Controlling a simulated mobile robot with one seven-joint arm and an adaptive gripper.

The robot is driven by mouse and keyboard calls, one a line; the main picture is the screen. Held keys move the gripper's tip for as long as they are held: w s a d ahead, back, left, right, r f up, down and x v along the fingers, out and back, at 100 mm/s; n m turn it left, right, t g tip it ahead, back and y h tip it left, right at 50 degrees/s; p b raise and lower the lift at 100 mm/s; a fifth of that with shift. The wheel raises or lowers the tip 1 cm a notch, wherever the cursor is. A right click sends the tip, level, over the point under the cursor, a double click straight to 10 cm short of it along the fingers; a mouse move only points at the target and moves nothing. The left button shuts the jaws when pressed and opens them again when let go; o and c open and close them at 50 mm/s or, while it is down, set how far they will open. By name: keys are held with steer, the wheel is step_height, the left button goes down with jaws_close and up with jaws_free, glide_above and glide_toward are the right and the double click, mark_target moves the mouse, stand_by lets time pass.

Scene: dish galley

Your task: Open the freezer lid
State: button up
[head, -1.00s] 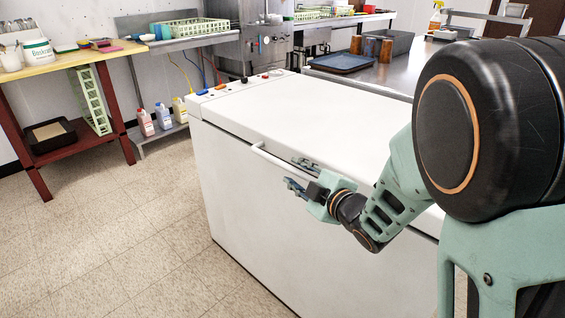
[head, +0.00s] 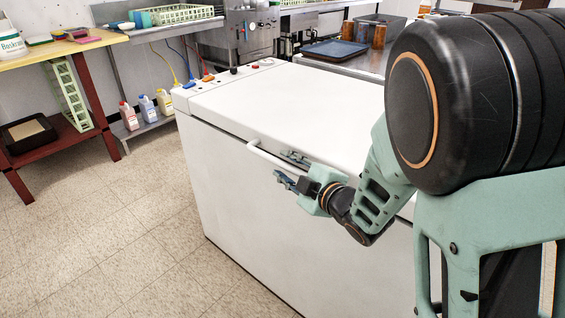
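The white chest freezer (head: 225,195) stands in the middle of the head view. Its white lid (head: 285,105) lies flat and closed on top. A white bar handle (head: 272,156) runs along the lid's front edge; its right part is hidden behind my gripper. My gripper (head: 290,170) is at the front of the freezer, by the handle. Its two fingers are spread apart, one above and one below the handle's line. I cannot tell whether they touch the handle.
A wooden table (head: 75,46) with red legs stands at the left. Several bottles (head: 147,110) sit on a low shelf beside the freezer. A steel counter with a dark blue tray (head: 336,50) is behind it. The tiled floor (head: 110,235) at the front left is clear.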

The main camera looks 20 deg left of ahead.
steer(key=shift+w+a, duration=0.1)
stand_by(0.3)
jaws_close()
